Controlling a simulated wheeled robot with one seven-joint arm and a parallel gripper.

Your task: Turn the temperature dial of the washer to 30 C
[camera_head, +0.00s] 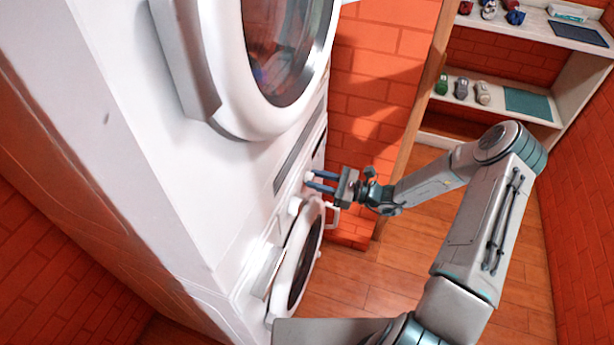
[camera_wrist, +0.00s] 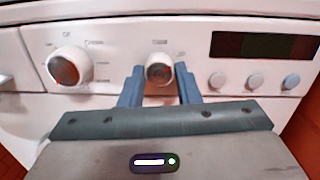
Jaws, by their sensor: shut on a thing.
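The washer (camera_head: 262,258) is the lower of two stacked white machines. In the wrist view its panel (camera_wrist: 120,58) carries a large dial (camera_wrist: 68,67) at left and a smaller round dial (camera_wrist: 160,69) in the middle, with print too small to read. Which is the temperature dial cannot be told from the labels. My gripper (camera_wrist: 160,78) has its two blue fingers on either side of the middle dial, shut on it. In the head view my gripper (camera_head: 321,181) reaches the panel from the right, and its fingers hide part of the dial.
A dark display (camera_wrist: 265,46) and several round buttons (camera_wrist: 254,81) lie right of the middle dial. The washer's round door (camera_head: 296,262) is below the panel. The upper machine (camera_head: 225,60) stands above. A brick wall (camera_head: 375,85) and shelves (camera_head: 500,85) are at right.

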